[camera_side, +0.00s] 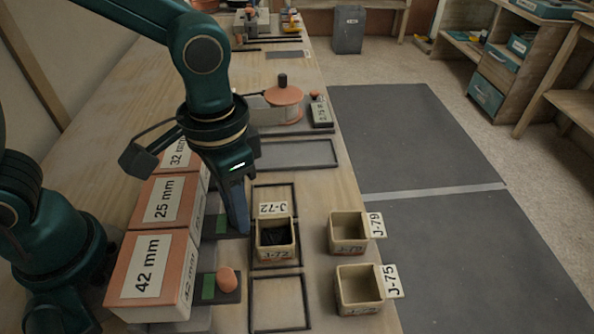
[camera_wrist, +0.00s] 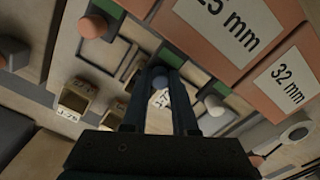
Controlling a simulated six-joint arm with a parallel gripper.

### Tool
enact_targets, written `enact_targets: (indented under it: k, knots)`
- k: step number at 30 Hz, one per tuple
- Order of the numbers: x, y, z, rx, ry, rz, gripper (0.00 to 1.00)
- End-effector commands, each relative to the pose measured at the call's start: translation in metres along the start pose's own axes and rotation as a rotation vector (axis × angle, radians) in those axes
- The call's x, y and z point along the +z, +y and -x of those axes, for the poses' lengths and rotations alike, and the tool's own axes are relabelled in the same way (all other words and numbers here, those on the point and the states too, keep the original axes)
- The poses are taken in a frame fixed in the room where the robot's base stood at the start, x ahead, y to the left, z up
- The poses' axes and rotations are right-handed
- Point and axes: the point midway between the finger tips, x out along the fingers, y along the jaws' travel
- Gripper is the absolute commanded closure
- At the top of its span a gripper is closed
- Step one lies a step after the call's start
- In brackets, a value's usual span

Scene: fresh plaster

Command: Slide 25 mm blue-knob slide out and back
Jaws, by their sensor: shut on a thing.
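The 25 mm box (camera_side: 165,203) is an orange block with a white label, between the 42 mm and 32 mm boxes. Its dark slide (camera_side: 211,236) sticks out to the right and bears a green patch (camera_side: 221,224). My gripper (camera_side: 240,226) points down at the outer end of this slide and is shut on its knob. The knob is hidden in the side view. In the wrist view, the blue-grey knob (camera_wrist: 160,72) shows between the fingertips. The 25 mm label (camera_wrist: 240,25) also shows there.
The 42 mm box (camera_side: 150,275) has a slide with an orange knob (camera_side: 227,280). A pale knob (camera_wrist: 215,104) stands near the 32 mm box (camera_wrist: 285,80). Bin J-72 (camera_side: 275,254), holding something dark, stands close right of my gripper. Bins J-79 (camera_side: 348,246) and J-75 (camera_side: 359,297) stand farther right.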

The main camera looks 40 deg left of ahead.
Motion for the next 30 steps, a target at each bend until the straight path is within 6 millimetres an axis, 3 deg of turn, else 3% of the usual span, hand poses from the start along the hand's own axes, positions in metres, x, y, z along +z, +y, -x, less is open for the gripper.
enact_targets:
  k: [24,30]
  knots:
    - [-0.035,0.020,0.001,0.001,0.005,0.001,1.00]
    - [-0.035,0.020,0.001,0.001,0.006,0.001,1.00]
